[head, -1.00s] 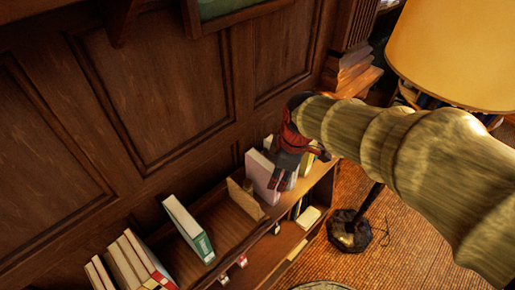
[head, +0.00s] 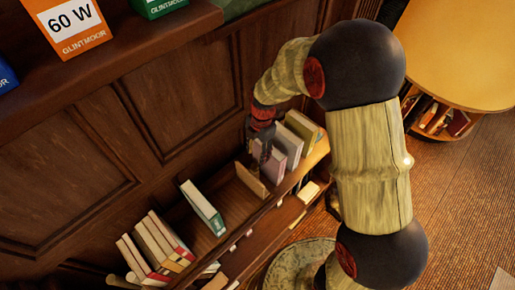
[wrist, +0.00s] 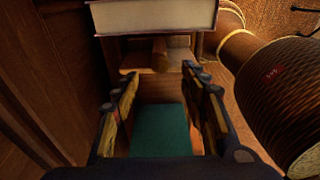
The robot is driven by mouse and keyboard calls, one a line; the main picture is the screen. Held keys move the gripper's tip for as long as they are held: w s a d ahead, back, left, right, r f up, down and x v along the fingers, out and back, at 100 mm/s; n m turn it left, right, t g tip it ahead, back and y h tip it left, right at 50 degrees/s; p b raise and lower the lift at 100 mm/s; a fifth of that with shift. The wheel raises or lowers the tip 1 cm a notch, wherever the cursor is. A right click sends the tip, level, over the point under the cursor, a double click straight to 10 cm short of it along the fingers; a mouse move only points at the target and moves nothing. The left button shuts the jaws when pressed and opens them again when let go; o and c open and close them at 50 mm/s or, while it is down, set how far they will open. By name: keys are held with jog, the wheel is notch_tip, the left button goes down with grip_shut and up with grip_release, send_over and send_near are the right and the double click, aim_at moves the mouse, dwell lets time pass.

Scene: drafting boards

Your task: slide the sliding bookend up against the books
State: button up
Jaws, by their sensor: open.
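The tan wooden bookend (head: 252,181) stands upright on the shelf in the head view. To its right stand books, the nearest a lavender one (head: 286,145). To its left, beyond bare shelf, a green-and-white book (head: 203,207) leans. My gripper (head: 262,152) points down just above the bookend, beside the lavender book. In the wrist view my gripper (wrist: 163,100) is open, with nothing clasped between its fingers. A teal surface (wrist: 160,130) shows below between them; I cannot tell what it belongs to. A pale book (wrist: 155,16) lies across the top of that view.
More books (head: 155,245) stand at the left end of the shelf. A panelled wall rises behind. Boxes, one orange (head: 75,25), sit on a ledge above. Bare shelf (head: 230,208) lies left of the bookend.

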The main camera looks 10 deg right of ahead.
aim_at(256, 166)
jog(key=f+b, duration=0.1)
jog(key=f, duration=0.1)
jog(key=f+b, duration=0.1)
jog(key=f, duration=0.2)
jog(key=f+b, duration=0.2)
jog(key=shift+s+a+f, duration=0.2)
jog(key=shift+a+f, duration=0.05)
jog(key=shift+a, duration=0.1)
jog(key=shift+a+f+b, duration=0.1)
jog(key=shift+f+b, duration=0.5)
jog(key=shift+f, duration=0.1)
jog(key=shift+s, duration=0.15)
jog(key=shift+o, duration=0.5)
jog(key=shift+c, duration=1.3)
jog(key=shift+s, duration=0.1)
jog(key=shift+c, duration=1.2)
jog(key=shift+f, duration=0.1)
jog(key=shift+s, duration=0.1)
jog(key=c, duration=0.5)
jog(key=shift+c, duration=0.2)
